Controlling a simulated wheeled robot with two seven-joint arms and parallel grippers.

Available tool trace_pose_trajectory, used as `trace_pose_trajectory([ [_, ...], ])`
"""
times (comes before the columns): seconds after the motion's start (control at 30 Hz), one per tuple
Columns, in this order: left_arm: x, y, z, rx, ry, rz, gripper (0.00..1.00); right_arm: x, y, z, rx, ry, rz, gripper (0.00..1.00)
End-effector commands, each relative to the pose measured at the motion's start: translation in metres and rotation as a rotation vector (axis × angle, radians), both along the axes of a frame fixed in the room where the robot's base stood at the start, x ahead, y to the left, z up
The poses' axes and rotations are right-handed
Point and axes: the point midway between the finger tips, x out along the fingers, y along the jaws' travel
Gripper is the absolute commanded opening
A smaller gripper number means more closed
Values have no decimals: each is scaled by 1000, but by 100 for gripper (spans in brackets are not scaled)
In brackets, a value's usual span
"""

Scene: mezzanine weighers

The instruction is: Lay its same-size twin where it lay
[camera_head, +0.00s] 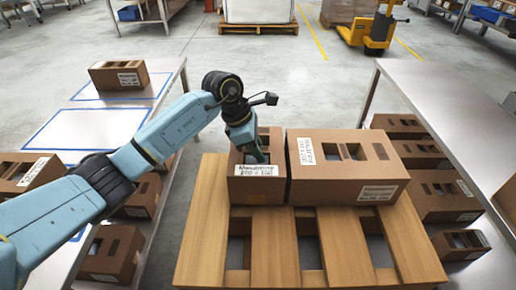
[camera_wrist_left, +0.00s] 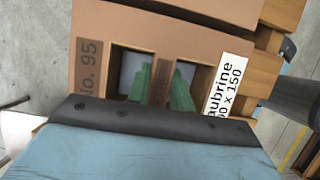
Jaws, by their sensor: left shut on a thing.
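A small brown carton (camera_head: 257,187) with a white label reading "Maubrine" is at the left of the slatted wooden pallet (camera_head: 310,245). My left gripper (camera_head: 257,157) reaches into its top. In the left wrist view its green fingers (camera_wrist_left: 163,88) are in the carton's two top openings, shut on the strip between them. The carton (camera_wrist_left: 165,30) shows "No. 95" and a partly hidden label ending "150". I cannot tell whether it rests on the pallet. A larger carton (camera_head: 345,188) lies close beside it. My right gripper is out of view.
The left table (camera_head: 85,92) has blue-outlined areas; the middle one (camera_head: 85,130) is empty. One carton (camera_head: 119,76) lies at its back, another (camera_head: 28,172) at its front. A yellow pallet truck (camera_head: 372,30) stands behind.

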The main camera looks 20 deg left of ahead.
Motion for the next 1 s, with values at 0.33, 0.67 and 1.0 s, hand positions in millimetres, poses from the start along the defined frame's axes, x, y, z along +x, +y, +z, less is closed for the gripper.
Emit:
trace_pose_trajectory([
  [0.33,0,0,0,-1,-2,-1,0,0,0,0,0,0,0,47],
  [0.67,0,0,-4,0,-2,0,28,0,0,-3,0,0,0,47],
  [1.0,0,0,-4,0,0,0,47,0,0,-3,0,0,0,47],
])
